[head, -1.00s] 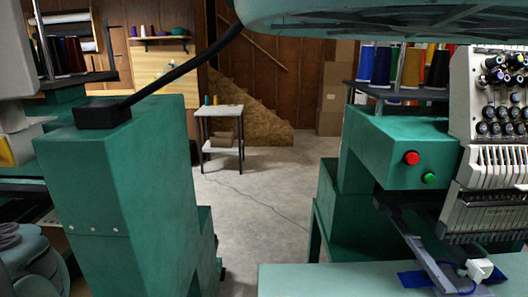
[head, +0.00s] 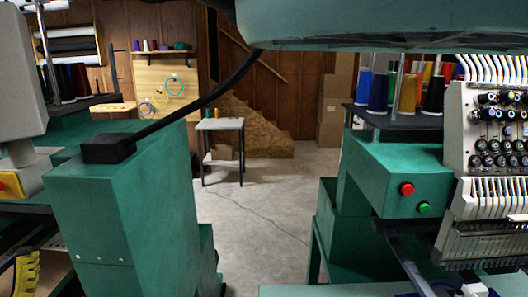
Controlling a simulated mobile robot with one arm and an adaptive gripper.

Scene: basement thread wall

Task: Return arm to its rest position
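My gripper is not in view, so I cannot see whether it is open or shut or whether it holds anything. A grey rounded shape that showed at the lower left a second ago is out of the picture now. No part that I can surely call my arm shows in the head view.
Green machine bodies stand at left (head: 125,215) and right (head: 395,170). A black cable (head: 205,95) rises from the left one. A large teal overhang (head: 390,22) crosses the top. Between the machines is open concrete floor (head: 262,215), with a small table (head: 220,124) behind.

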